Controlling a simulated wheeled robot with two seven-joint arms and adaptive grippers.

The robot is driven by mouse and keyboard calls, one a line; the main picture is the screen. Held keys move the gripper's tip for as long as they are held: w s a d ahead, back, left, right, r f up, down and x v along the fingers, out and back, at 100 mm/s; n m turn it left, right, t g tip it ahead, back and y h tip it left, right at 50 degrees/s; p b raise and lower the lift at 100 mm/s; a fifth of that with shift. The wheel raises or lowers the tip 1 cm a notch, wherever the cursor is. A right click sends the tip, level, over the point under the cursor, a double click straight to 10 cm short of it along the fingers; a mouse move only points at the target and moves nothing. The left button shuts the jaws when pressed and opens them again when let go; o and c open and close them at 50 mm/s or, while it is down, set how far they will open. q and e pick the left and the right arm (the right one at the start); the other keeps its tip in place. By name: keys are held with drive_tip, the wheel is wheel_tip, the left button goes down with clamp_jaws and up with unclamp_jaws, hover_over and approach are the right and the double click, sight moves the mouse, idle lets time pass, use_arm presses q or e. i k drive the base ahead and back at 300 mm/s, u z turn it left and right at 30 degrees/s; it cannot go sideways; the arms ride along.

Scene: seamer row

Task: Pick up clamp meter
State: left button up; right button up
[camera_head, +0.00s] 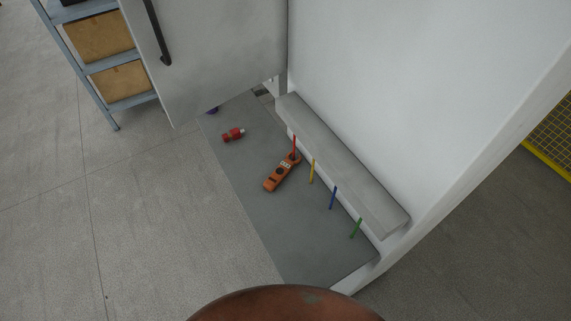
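The clamp meter (280,174) is orange with dark markings. It lies at a slant on a grey mat (266,213) in the camera_head view, near the middle of the picture. Its upper right end is close to a thin red upright rod (294,147), and I cannot tell whether they touch. Neither of my grippers shows in this view.
A grey ledge (345,170) runs along the white cabinet behind several coloured rods. A small red object (233,135) lies on the mat up left. An open door panel (217,52) with a dark handle overhangs the back left. A shelf rack (101,53) stands farther left. The left floor is clear.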

sight(276, 177)
drive_tip(key=u, duration=1)
drive_tip(key=k, duration=0.6)
drive_tip(key=z, duration=1)
